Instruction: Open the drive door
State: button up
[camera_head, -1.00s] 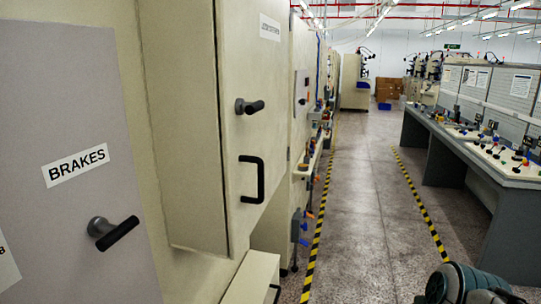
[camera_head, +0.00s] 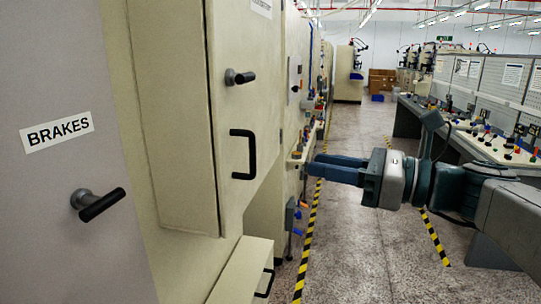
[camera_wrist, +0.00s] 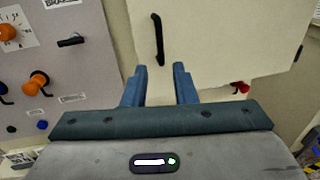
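A cream cabinet door (camera_head: 232,115) is shut and stands left of centre in the head view. It carries a black bar handle (camera_head: 250,155) and a black lever knob (camera_head: 240,77) above it. The label at its top is cut off and too small to read. My gripper (camera_head: 309,166) is to the right of the bar handle, apart from it and empty. In the wrist view, my open fingers (camera_wrist: 159,69) point at the cream door (camera_wrist: 215,50). The upright bar handle (camera_wrist: 158,38) shows just beyond and between the fingertips, with no visible contact.
A grey panel labelled BRAKES (camera_head: 60,200) with its own lever (camera_head: 97,204) stands at left. A lower cream box with a black handle (camera_head: 265,283) juts out below the door. The aisle floor (camera_head: 345,250) is clear; workbenches (camera_head: 480,145) line the right.

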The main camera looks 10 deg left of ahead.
aim_at(255, 154)
jog(key=p+x, duration=0.2)
jog(key=x, duration=1.1)
jog(key=shift+a, duration=0.2)
grip_shut()
jog(key=shift+d+f, duration=0.1)
jog(key=shift+d, duration=0.15)
jog(key=shift+a, duration=0.1)
